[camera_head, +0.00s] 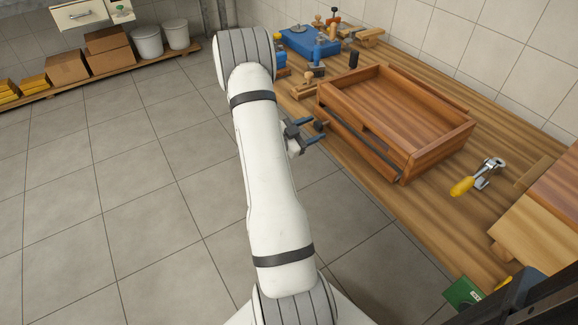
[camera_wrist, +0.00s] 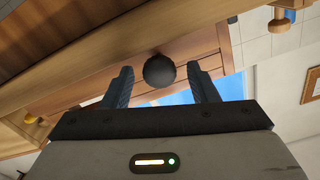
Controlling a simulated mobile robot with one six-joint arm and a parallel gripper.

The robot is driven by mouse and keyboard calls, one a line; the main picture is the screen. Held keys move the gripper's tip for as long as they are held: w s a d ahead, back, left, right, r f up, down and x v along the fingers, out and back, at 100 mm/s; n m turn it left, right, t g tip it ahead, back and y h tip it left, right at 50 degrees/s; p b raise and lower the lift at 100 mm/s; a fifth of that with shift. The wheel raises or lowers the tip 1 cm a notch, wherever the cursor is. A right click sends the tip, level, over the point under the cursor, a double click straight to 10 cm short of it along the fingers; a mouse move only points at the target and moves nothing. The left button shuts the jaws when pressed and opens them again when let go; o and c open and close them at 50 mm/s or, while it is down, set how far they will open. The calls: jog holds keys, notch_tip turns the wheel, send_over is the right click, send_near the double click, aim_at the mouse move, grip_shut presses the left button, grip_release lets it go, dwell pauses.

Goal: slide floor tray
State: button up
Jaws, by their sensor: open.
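A brown wooden box frame (camera_head: 438,150) with an open top sits on the wooden workbench in the head view. Its near-left side has a long dark slot low down; I cannot clearly tell the floor tray from the frame. A dark round knob (camera_head: 319,125) shows at the left end of that side. In the wrist view the knob (camera_wrist: 159,71) appears between my two finger tips, with brown wood behind it. My gripper (camera_head: 316,130) is open, its blue-grey fingers on either side of the knob, with no clear contact visible.
A yellow-handled clamp (camera_head: 475,180) lies on the bench right of the box. Wooden blocks (camera_head: 525,225) are at the bench's right. Cardboard boxes (camera_head: 66,67) line the far wall. The tiled floor at left is clear.

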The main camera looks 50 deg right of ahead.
jog(key=shift+v, duration=2.35)
jog(key=w+a+r+n+t+y+p, duration=0.4)
jog(key=w+a+r+t+p, duration=0.3)
jog(key=r, duration=0.3)
jog(key=w+a+r+n+t+y+p, duration=0.4)
jog(key=w+a+r+n+t+y, duration=0.1)
jog(key=w+a+r, duration=0.4)
jog(key=s+a+r+n+t+y+p, duration=0.1)
jog(key=a+r+n+y+p, duration=0.2)
jog(key=a+r, duration=0.3)
jog(key=s+a+r+n+y+p, duration=0.2)
jog(key=a+r+n+y+p, duration=0.1)
jog(key=a+r, duration=0.3)
jog(key=s+a+r+n+g+y+p, duration=0.1)
jog(key=s+a+r+n+y+p, duration=0.25)
jog(key=s+a+r, duration=0.35)
jog(key=s+a+r+n+g+p, duration=0.2)
jog(key=s+p, duration=0.1)
jog(key=s, duration=0.5)
jog(key=s+a+r+n+g+p, duration=0.1)
jog(key=s+r+n+g+p, duration=0.1)
jog(key=s, duration=0.6)
jog(key=shift+s+a+n+g+h+p, duration=0.25)
jog(key=shift+a+n+g+h+p, duration=0.25)
jog(key=shift+n+g, duration=0.3)
